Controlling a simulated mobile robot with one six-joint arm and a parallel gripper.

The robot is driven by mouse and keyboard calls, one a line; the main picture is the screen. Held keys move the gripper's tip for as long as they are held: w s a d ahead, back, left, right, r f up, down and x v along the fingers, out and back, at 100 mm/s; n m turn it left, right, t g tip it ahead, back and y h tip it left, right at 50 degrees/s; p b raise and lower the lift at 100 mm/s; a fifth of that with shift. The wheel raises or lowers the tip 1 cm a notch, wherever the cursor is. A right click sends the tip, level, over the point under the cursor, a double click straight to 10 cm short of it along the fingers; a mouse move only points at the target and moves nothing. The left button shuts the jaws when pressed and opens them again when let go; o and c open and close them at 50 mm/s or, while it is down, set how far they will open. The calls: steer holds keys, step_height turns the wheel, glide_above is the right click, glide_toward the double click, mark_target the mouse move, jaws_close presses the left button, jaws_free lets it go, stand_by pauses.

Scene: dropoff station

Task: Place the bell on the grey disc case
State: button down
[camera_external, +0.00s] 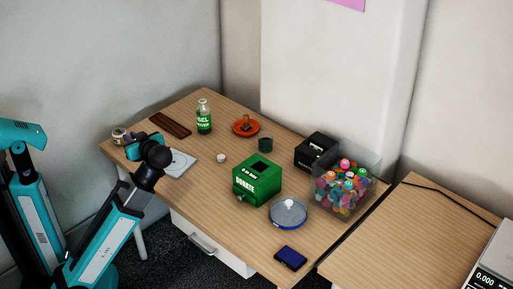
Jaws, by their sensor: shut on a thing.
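The bell (119,134), small with brownish and pale metallic parts, is at the left corner of the table, at the end of my gripper (127,138). My gripper is shut on it; the fingers are small and partly hidden by the wrist. I cannot tell whether the bell touches the table. The grey disc case (180,163) lies flat near the table's front left edge, to the right of my gripper. My black wrist partly covers its left side.
An orange dish (246,127), dark cup (265,142), small white item (221,158) and green donation box (257,182) are to the right. A clear bin (325,194) of colourful items stands farther right.

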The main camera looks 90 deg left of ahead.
step_height(320, 180, down, 9)
steer(key=shift+r, duration=0.2)
steer(key=shift+w, duration=0.1)
stand_by(0.4)
steer(key=w+a+p, duration=0.1)
steer(key=a+p, duration=0.1)
steer(key=p, duration=0.1)
steer(key=w+a+p, duration=0.2)
steer(key=p, duration=0.2)
steer(key=w+a+p, duration=0.2)
steer(key=a+p, duration=0.1)
steer(key=shift+a+f+p, duration=0.1)
steer(key=shift+f+p, duration=0.2)
steer(key=shift+f, duration=0.1)
steer(key=shift+w+a+f, duration=0.1)
steer(key=shift+w+a, duration=0.5)
steer(key=shift+a, duration=0.2)
steer(key=shift+w+a+r+p, duration=0.15)
steer(key=shift+r+p, duration=0.1)
steer(key=shift+p, duration=0.55)
steer(key=w+a+p, duration=0.1)
steer(key=p, duration=0.4)
steer(key=p, duration=0.5)
steer(key=shift+w+a, duration=0.15)
steer(key=shift+a, duration=0.05)
